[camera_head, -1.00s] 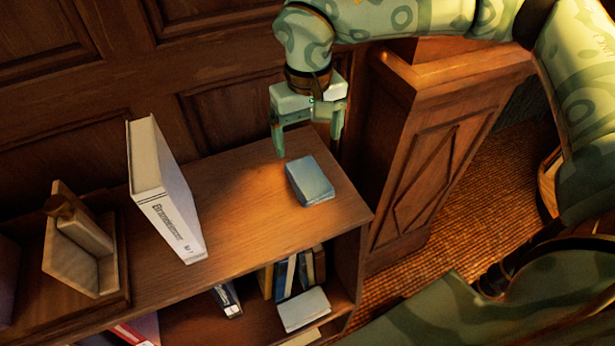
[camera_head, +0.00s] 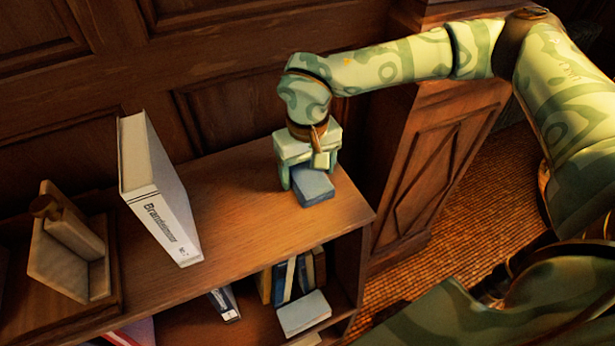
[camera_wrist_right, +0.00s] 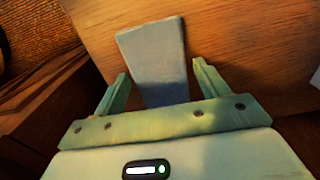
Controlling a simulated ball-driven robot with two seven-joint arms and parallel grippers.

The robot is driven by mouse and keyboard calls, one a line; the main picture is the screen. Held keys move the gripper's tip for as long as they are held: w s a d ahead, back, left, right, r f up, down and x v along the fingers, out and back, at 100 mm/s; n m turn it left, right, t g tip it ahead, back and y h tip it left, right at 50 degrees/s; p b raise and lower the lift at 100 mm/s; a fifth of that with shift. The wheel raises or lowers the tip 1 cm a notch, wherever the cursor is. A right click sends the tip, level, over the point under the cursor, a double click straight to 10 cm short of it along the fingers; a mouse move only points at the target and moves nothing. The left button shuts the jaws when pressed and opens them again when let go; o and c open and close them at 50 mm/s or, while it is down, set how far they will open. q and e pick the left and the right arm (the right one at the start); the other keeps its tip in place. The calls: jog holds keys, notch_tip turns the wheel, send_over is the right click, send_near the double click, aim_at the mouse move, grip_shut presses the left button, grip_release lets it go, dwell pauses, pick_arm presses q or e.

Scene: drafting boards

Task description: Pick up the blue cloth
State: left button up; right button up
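The blue cloth (camera_head: 314,187) is a folded, block-like bundle lying on the right end of the wooden shelf top. My right gripper (camera_head: 305,183) is low over it in the head view, hiding its rear part. In the right wrist view the cloth (camera_wrist_right: 156,62) lies between and beyond the two fingers of the right gripper (camera_wrist_right: 160,82). The fingers are spread, with a visible gap on each side of the cloth. My left gripper is not in view.
A white binder (camera_head: 160,195) stands on the shelf top (camera_head: 228,215) to the left. A wooden bookend-like piece (camera_head: 75,250) is at far left. A panelled wooden post (camera_head: 425,165) stands close on the right.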

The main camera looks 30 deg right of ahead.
aim_at(306, 176)
jog(key=c, duration=0.6)
jog(key=shift+c, duration=0.2)
jog(key=shift+r, duration=0.6)
jog(key=r, duration=0.2)
jog(key=r+p, duration=0.1)
jog(key=shift+s+a, duration=0.1)
jog(key=shift+a, duration=0.15)
jog(key=s+a+r+p, duration=0.1)
jog(key=s+a+r, duration=0.7)
jog(key=a, duration=0.2)
jog(key=shift+a+r, duration=0.35)
jog(key=shift+r, duration=0.05)
jog(key=shift+s, duration=0.1)
